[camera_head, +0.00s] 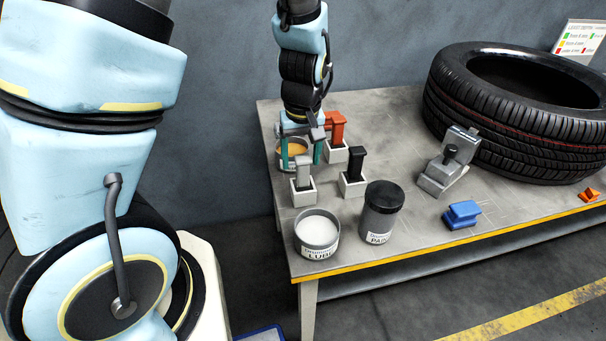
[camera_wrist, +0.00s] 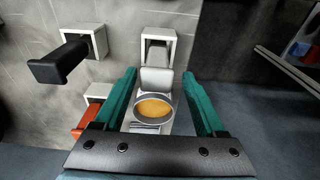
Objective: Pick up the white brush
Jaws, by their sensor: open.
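The white brush (camera_head: 303,172) stands upright in a small white holder (camera_head: 302,194) near the table's left edge. My gripper (camera_head: 301,160) is over it, pointing down, with its two green fingers apart. In the wrist view the white brush (camera_wrist: 156,79) shows between the open fingers of my gripper (camera_wrist: 159,76), with a gap visible on both sides. Its holder (camera_wrist: 158,38) lies past the fingertips. Nothing is gripped. The lower part of the brush is hidden inside the holder.
A black brush (camera_head: 356,162) and an orange brush (camera_head: 336,128) stand in holders close by on the right. A tin with orange contents (camera_head: 292,150) is behind. A lube tin (camera_head: 317,232) and a dark jar (camera_head: 381,211) stand in front. A tyre (camera_head: 515,130) lies at right.

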